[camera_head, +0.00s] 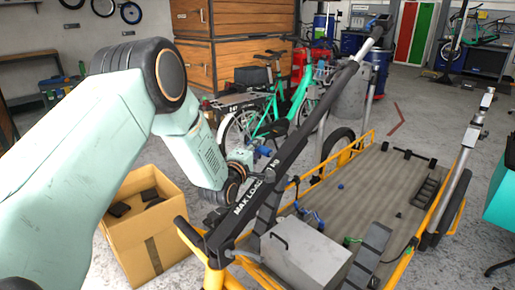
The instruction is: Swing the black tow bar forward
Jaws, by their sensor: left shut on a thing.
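The black tow bar (290,150) has white "MAX LOAD" lettering. It slants from the yellow-framed cargo trailer's (390,185) near left end up to the upper right, with its far end raised above the bed. My left arm comes in from the left and bends down to the bar's lower part. My left gripper (243,188) is at the bar's left side, shut on it; its fingertips are mostly hidden by the wrist and the bar. My right gripper is not in view.
A cardboard box (150,228) with dark items stands below my left arm. A grey metal box (305,253) sits at the trailer's near end. A silver upright post (467,160) rises at its right side. A turquoise bicycle (290,108) and wooden cabinets (240,62) stand behind.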

